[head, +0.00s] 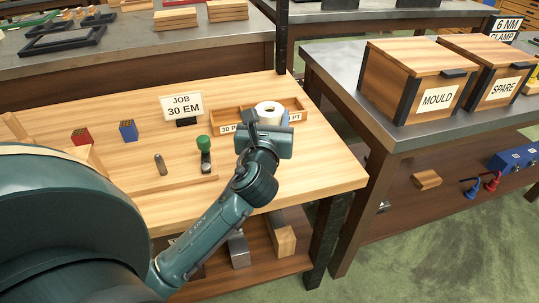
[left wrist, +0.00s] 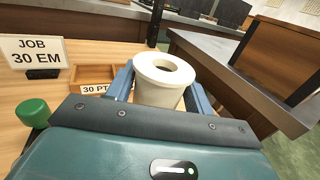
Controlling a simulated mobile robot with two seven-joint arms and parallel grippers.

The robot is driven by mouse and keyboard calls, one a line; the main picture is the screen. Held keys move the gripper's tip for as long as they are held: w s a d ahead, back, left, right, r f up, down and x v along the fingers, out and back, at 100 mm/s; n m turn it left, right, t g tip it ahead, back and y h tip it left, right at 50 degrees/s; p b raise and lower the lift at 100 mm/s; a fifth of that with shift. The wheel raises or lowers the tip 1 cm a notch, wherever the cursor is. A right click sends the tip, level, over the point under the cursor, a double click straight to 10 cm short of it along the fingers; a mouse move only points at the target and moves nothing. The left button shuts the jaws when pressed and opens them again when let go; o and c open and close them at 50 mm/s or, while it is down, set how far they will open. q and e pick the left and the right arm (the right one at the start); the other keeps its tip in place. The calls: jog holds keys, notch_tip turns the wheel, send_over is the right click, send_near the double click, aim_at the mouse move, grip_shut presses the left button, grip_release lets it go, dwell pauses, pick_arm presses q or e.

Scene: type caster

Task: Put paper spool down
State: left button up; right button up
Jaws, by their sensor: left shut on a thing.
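A white paper spool (head: 270,112) with a hole in its top shows in the head view at the right part of the wooden bench, over or beside a shallow wooden tray (head: 228,127). The spool (left wrist: 163,80) also shows upright in the left wrist view. My left gripper (head: 268,130) is shut on it, with a blue-grey finger (left wrist: 121,82) on its left and another on its right. I cannot tell whether the spool's base touches the bench or tray. My right gripper is not in view.
A "JOB 30 EM" sign (head: 180,107) stands left of the tray. The bench's right front area (head: 325,172) is clear. Wooden boxes marked MOULD (head: 413,84) and SPARE stand on the right table.

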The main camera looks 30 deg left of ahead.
pick_arm(q)
notch_tip(320, 180, down, 6)
jog(key=b, duration=0.2)
jog(key=shift+f+b, duration=0.2)
jog(key=shift+b, duration=0.1)
jog(key=shift+f, duration=0.35)
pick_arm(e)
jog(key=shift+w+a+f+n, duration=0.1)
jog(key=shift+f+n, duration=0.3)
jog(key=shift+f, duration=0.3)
pick_arm(q)
jog(key=o, duration=0.7)
jog(key=shift+f, duration=0.1)
jog(key=o, duration=0.4)
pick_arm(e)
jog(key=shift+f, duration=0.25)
